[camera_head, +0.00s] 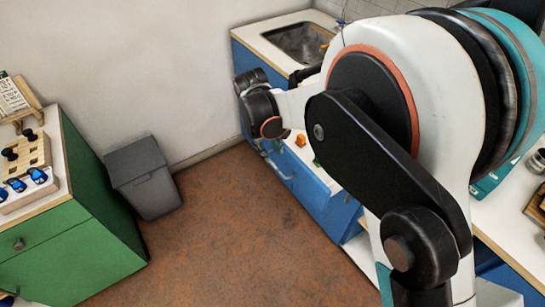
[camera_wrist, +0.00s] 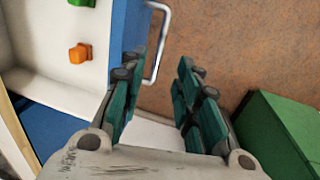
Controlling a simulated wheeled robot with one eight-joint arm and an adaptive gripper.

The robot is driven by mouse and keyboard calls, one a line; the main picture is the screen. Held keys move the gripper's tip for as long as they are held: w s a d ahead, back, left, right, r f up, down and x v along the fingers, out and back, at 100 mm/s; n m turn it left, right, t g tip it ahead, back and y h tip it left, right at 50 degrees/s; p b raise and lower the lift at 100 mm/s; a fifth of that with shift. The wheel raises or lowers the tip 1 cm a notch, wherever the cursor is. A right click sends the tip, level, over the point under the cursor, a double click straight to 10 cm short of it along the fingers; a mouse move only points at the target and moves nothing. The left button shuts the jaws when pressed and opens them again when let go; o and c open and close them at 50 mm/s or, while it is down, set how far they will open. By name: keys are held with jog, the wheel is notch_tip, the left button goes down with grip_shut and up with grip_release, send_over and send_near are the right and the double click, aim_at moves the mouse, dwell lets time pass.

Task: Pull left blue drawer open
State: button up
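The blue drawer (camera_head: 310,187) stands out from the blue cabinet under the sink in the head view, with its white inside partly showing. Its blue front (camera_wrist: 126,28) and pale bar handle (camera_wrist: 160,45) show in the wrist view; the handle (camera_head: 279,170) also shows in the head view. An orange piece (camera_wrist: 80,53) and a green piece (camera_wrist: 82,3) lie inside the drawer. My gripper (camera_wrist: 157,72) is open, its fingers apart beside the drawer front. The handle's lower end is close to the left finger; I cannot tell whether they touch.
A sink (camera_head: 303,41) is set in the white counter behind the drawer. A green cabinet (camera_head: 75,235) stands at left with a grey bin (camera_head: 148,180) beside it. Brown floor (camera_head: 235,235) between them is clear. My arm hides much of the right side.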

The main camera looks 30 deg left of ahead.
jog(key=shift+s+a+r, duration=0.1)
jog(key=shift+s+r, duration=0.1)
jog(key=shift+r, duration=0.7)
jog(key=shift+s+a+r, duration=0.1)
jog(key=shift+s+r, duration=0.05)
jog(key=shift+r, duration=0.7)
